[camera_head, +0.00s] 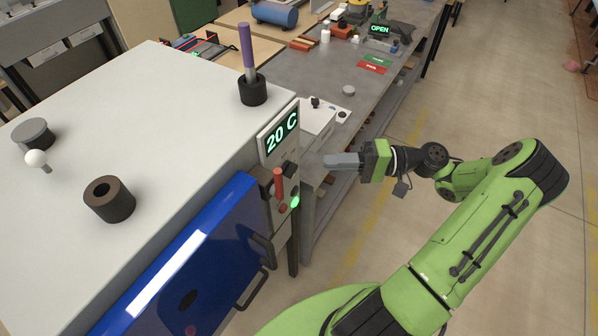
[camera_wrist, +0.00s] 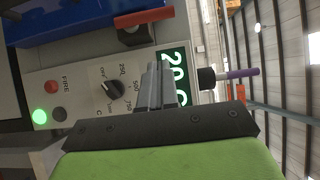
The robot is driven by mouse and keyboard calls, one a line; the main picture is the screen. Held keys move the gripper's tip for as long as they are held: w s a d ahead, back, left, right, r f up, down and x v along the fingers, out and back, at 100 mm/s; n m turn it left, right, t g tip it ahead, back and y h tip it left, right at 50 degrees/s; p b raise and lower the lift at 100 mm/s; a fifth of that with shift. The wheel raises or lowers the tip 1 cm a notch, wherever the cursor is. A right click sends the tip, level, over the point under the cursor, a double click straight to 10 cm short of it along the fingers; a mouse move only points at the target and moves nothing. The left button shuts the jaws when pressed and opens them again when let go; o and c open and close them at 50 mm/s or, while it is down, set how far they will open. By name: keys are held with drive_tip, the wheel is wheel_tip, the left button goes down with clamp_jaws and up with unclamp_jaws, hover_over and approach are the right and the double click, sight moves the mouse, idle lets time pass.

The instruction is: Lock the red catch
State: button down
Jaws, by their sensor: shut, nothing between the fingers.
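The red catch (camera_head: 278,184) is a small red bar at the edge of the control panel, next to the blue door (camera_head: 190,262). It stands upright in the head view. In the wrist view the red catch (camera_wrist: 144,17) lies by a dark block, close to the blue door (camera_wrist: 75,18). My gripper (camera_head: 328,160) is to the right of the panel, apart from the catch. In the wrist view my gripper (camera_wrist: 158,68) has its grey fingers together and empty, in front of the panel's knob and display. Whether the door is fully shut is unclear.
The panel has a 20 C display (camera_head: 281,134), a knob (camera_wrist: 112,88) and a green light (camera_head: 294,202). Dark door handles (camera_head: 258,285) stick out below.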

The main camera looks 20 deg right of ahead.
sight(277, 184)
drive_tip(key=a, duration=0.8)
drive_tip(key=shift+a, duration=0.3)
drive_tip(key=shift+w, duration=0.1)
